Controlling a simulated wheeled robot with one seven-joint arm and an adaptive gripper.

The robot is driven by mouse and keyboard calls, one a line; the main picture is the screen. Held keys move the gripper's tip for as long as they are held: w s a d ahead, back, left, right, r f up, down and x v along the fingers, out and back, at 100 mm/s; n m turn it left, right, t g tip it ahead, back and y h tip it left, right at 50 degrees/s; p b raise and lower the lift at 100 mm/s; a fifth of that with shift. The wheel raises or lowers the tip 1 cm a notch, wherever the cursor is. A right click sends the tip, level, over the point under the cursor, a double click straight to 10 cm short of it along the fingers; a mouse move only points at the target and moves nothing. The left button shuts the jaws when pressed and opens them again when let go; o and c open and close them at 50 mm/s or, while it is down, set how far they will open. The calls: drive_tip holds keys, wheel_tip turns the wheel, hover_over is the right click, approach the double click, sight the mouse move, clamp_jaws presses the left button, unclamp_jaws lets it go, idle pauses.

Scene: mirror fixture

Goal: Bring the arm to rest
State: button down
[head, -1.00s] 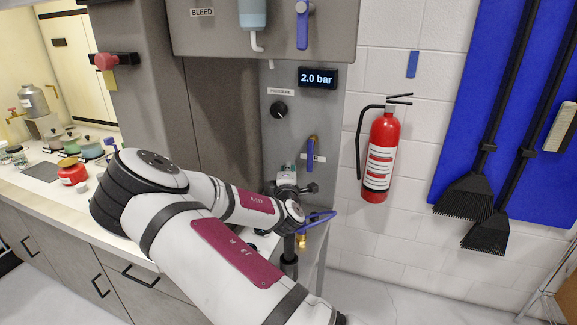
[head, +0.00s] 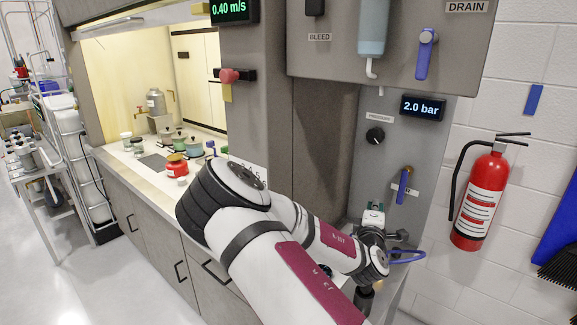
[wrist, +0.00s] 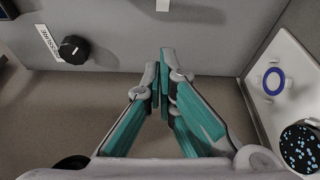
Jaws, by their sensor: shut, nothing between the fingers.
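My arm, white with dark bands and maroon panels, fills the lower middle of the head view, bent at the elbow. My gripper (head: 373,212) is small there, partly hidden behind my wrist, in front of the grey panel (head: 345,200). In the wrist view my gripper (wrist: 164,62) shows its teal fingers with the tips together and nothing between them. A black pressure knob (wrist: 74,49) is to the left of the fingers, and the knob also shows in the head view (head: 375,137).
A blue-handled lever (head: 404,184) and a blue ring (head: 405,257) are close to my gripper. A red fire extinguisher (head: 480,198) hangs on the wall at right. A bench (head: 125,165) with pots and a red jar (head: 177,166) is at left.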

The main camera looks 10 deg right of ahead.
drive_tip(key=s+a+f+m+g+y, duration=0.2)
drive_tip(key=s+f+m+g, duration=0.1)
drive_tip(key=s+m+g, duration=0.4)
drive_tip(key=s+a+r+m+y, duration=0.3)
drive_tip(key=a+r+m+y, duration=0.15)
drive_tip(key=a, duration=0.45)
drive_tip(key=s+a+r+g+y, duration=0.1)
drive_tip(key=s+a+r+y, duration=0.3)
drive_tip(key=s+a+r, duration=0.5)
drive_tip(key=s+r, duration=0.3)
drive_tip(key=s, duration=0.5)
drive_tip(key=s+r+g, duration=0.1)
drive_tip(key=s+r, duration=0.3)
drive_tip(key=s, duration=0.3)
drive_tip(key=shift+s+a+h, duration=0.35)
drive_tip(key=shift+h, duration=0.1)
drive_tip(key=shift+m, duration=0.25)
